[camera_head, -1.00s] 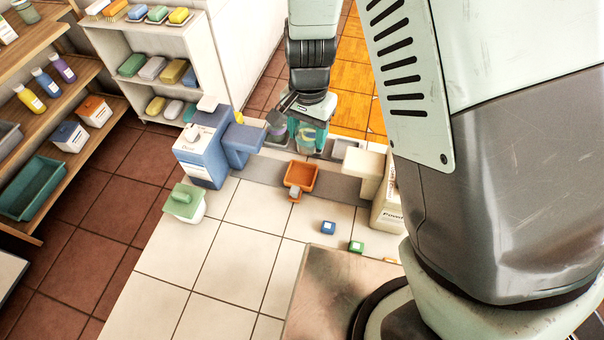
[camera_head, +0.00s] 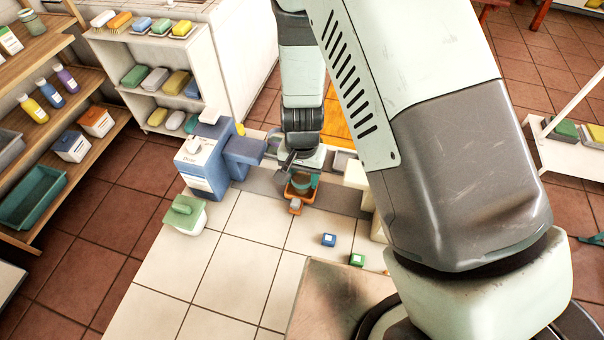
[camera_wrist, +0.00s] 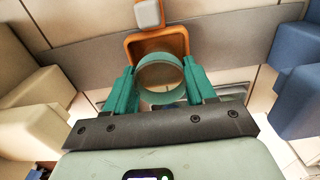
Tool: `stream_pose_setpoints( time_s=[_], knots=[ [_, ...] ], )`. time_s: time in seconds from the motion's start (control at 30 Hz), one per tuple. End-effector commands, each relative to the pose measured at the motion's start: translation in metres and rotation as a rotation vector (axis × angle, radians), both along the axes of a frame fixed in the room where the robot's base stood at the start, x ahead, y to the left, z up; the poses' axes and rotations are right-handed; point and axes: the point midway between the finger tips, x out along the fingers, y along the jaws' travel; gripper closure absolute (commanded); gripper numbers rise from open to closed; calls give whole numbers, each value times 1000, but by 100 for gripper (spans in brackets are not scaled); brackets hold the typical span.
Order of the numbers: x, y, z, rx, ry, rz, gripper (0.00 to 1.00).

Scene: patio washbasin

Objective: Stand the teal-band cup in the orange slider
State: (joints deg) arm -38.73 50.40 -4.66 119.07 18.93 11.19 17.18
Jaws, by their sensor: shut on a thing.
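The teal-band cup (camera_wrist: 160,66) is between the two teal fingers of my gripper (camera_wrist: 160,80), which is shut on it. In the wrist view I look into its round open top, and it looks upright. The orange slider (camera_wrist: 182,38) is a shallow tray with a grey-topped handle, directly around or under the cup in the picture. In the head view the cup (camera_head: 303,183) overlaps the slider (camera_head: 297,203). My gripper (camera_head: 301,172) hides part of both. I cannot tell whether the cup's base touches the slider's floor.
A blue dispenser box (camera_head: 204,155) with a blue block stands left of the slider. A cream dispenser, partly behind my arm, stands right. A green-lidded pot (camera_head: 185,215), a small blue cube (camera_head: 329,240) and a small green cube (camera_head: 357,259) sit on the white tiles, which are otherwise clear.

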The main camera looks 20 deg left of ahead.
Motion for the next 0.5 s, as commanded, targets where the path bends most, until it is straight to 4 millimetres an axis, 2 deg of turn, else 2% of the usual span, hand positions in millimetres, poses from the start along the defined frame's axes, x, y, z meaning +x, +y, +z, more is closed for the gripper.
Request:
stream_pose_setpoints(
  time_s=[0.27, 0.3, 0.47, 0.5],
  knots=[
    [0, 0, -2, 0, 0, 0, 74],
    [0, 0, -2, 0, -1, 0, 44],
    [0, 0, -2, 0, -1, 0, 19],
    [0, 0, -2, 0, -1, 0, 19]
  ],
)
